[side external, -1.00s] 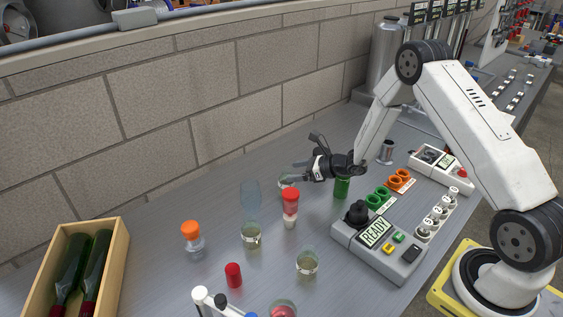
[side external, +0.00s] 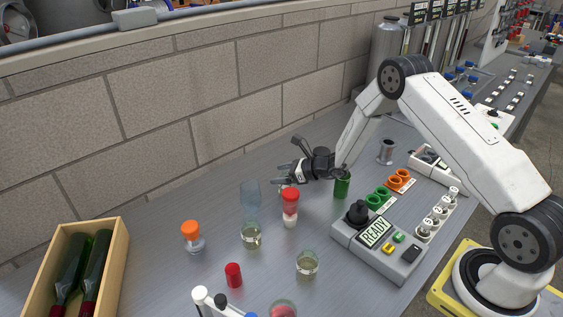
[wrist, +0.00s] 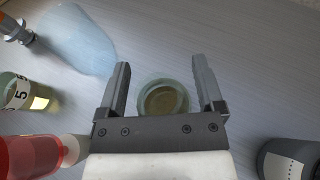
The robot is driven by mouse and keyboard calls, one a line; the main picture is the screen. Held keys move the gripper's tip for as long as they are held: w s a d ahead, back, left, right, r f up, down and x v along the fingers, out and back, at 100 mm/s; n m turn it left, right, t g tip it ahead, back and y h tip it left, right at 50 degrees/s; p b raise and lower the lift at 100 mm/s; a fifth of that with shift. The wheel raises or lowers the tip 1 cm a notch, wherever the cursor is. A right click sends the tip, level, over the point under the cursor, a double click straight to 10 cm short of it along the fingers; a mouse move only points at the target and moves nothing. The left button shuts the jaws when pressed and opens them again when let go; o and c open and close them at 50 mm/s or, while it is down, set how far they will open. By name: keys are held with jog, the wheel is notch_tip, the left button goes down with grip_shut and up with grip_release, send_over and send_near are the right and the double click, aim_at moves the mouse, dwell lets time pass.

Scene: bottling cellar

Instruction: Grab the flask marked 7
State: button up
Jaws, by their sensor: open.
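A small round glass vessel (wrist: 163,98) with yellowish-brown liquid is seen from above in the wrist view, between the fingers of my open gripper (wrist: 160,64). No number on it shows. In the side view my gripper (side external: 279,173) is above and behind the red-capped bottle (side external: 290,208), and only a sliver of that glass vessel shows there. A flask marked 5 (wrist: 17,92) stands at the left in the wrist view. Two more flasks with liquid, one by the blue bottle (side external: 251,237) and one further forward (side external: 307,264), have unreadable marks. I cannot read a 7 anywhere.
A tall pale blue bottle (side external: 250,200) and the red-capped bottle stand close by. A small green bottle (side external: 342,186) is to the right, beside a control box (side external: 380,245). An orange-capped bottle (side external: 193,238) and a red object (side external: 233,275) are further left.

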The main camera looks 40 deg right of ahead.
grip_shut()
dwell(0.3)
jog(key=shift+r, duration=0.2)
jog(key=shift+r, duration=1.5)
jog(key=s+a+r, duration=0.1)
jog(key=s+r, duration=0.8)
jog(key=s, duration=0.5)
jog(key=shift+r, duration=0.35)
